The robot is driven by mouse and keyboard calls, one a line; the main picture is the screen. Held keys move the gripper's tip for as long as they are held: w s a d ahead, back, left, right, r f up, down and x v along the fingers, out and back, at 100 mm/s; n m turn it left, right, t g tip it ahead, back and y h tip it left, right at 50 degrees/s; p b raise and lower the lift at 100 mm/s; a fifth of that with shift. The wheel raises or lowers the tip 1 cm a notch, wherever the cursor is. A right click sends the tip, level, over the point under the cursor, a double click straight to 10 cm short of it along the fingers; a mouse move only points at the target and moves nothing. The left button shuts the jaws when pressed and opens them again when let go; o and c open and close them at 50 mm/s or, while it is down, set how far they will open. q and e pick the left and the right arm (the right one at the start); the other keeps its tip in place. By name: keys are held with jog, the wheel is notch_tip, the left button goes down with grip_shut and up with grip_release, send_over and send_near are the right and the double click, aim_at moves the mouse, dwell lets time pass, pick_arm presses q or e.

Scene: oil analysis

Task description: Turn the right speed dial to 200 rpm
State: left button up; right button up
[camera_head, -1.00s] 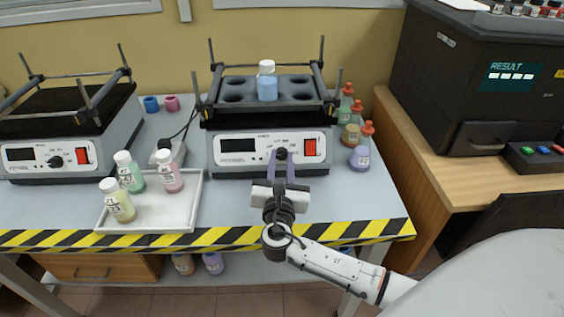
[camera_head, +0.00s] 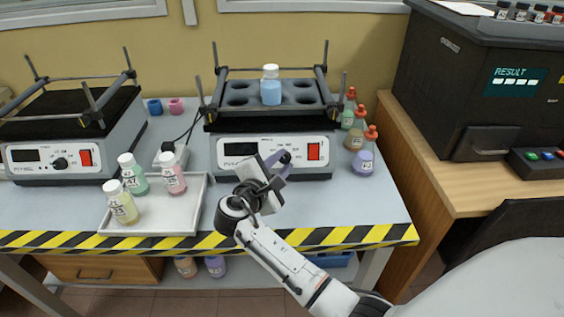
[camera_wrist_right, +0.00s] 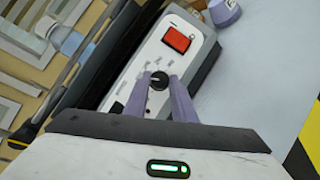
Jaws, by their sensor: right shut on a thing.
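The right shaker (camera_head: 232,170) has a white front panel with a dark display and a red switch (camera_head: 314,151). Its black speed dial (camera_wrist_right: 159,81) shows in the right wrist view, between the two purple fingers of my right gripper (camera_wrist_right: 163,84). In the head view the right gripper (camera_head: 281,158) reaches the panel left of the red switch, rolled to a slant, and hides the dial. It is shut on the dial. The display's reading is too dark to make out. My left gripper is not in view.
A blue-filled bottle (camera_head: 271,88) stands in the shaker's rack. A white tray (camera_head: 192,221) with several bottles lies to the left. The left shaker (camera_head: 52,159) stands farther left. Small bottles (camera_head: 363,162) stand close to the right shaker's right side.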

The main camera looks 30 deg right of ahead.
jog(key=shift+w+r+m+g+y+p, duration=0.1)
jog(key=shift+m+g+y+p, duration=0.15)
jog(key=shift+m, duration=0.25)
jog(key=shift+r+m+g+y+p, duration=0.1)
jog(key=shift+m+g, duration=0.25)
jog(key=shift+m, duration=0.15)
jog(key=m+g+p, duration=0.1)
jog(key=m, duration=0.1)
jog(key=shift+r+m+y, duration=0.15)
jog(key=shift+m+y, duration=0.1)
jog(key=shift+m, duration=0.15)
jog(key=shift+m+g+y+p, duration=0.35)
jog(key=shift+m+p, duration=0.4)
jog(key=shift+m, duration=0.25)
jog(key=shift+m+g+y+p, duration=0.3)
jog(key=shift+m+p, duration=0.2)
jog(key=shift+m, duration=0.3)
jog(key=shift+d, duration=0.1)
jog(key=o, duration=1)
jog(key=shift+r, duration=0.1)
